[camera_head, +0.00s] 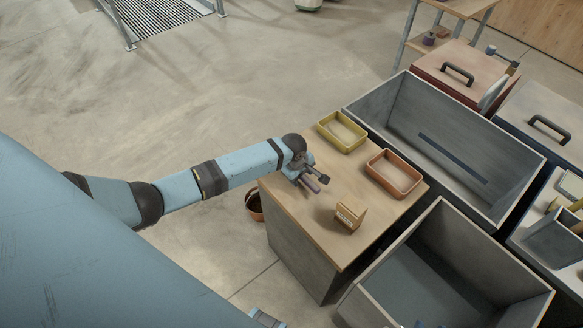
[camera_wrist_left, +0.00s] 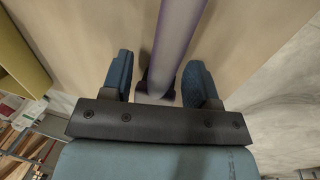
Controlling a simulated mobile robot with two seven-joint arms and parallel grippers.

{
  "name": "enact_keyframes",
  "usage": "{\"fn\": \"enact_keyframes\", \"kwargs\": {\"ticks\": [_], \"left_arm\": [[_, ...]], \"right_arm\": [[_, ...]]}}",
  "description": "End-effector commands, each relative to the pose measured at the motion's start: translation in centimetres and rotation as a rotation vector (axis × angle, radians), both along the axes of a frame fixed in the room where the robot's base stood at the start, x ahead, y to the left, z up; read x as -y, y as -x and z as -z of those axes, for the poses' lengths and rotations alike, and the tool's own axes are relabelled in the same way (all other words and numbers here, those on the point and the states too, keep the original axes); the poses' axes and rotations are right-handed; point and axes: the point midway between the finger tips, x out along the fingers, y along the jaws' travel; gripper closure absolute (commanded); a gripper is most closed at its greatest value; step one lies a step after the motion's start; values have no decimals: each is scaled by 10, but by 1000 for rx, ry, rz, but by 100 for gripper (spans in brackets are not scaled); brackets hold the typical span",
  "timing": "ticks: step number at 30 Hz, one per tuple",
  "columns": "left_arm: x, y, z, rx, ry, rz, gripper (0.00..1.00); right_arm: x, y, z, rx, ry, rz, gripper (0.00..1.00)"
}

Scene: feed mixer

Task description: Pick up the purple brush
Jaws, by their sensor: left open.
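A purple brush (camera_wrist_left: 178,40) shows in the left wrist view as a long, smooth purple-grey handle running from the top edge down between my left fingers, with a darker purple end near the palm. My left gripper (camera_wrist_left: 160,82) is open, with one blue finger on each side of the brush and a visible gap to it. In the head view the left gripper (camera_head: 318,179) is low over the near left part of the wooden tabletop (camera_head: 300,220), and the brush (camera_head: 309,184) shows partly beside its fingers.
A yellow tray (camera_head: 330,138) and an orange tray (camera_head: 378,184) stand beyond and right of the gripper. A small tan box (camera_head: 350,213) stands nearer. Large open grey bins (camera_head: 440,155) flank the table. A brown bucket (camera_head: 254,208) is on the floor at left.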

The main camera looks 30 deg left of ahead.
Motion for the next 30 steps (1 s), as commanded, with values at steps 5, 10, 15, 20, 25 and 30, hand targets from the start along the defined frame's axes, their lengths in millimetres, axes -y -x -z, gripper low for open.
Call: {"fn": "enact_keyframes", "kwargs": {"ticks": [5,10,15,20,25,30], "left_arm": [[0,0,0,0,0,0,73],[0,0,-1,0,0,0,100],[0,0,-1,0,-1,0,100],[0,0,-5,1,0,0,100],[0,-1,-25,3,1,0,100],[0,-1,-69,6,1,1,100]], "right_arm": [[0,1,2,-5,1,0,57],[0,1,3,-7,2,0,57],[0,1,3,-7,2,0,57],[0,1,2,-6,1,-1,57],[0,1,-1,-3,0,-1,57],[-1,1,-3,-1,0,-1,57]]}}
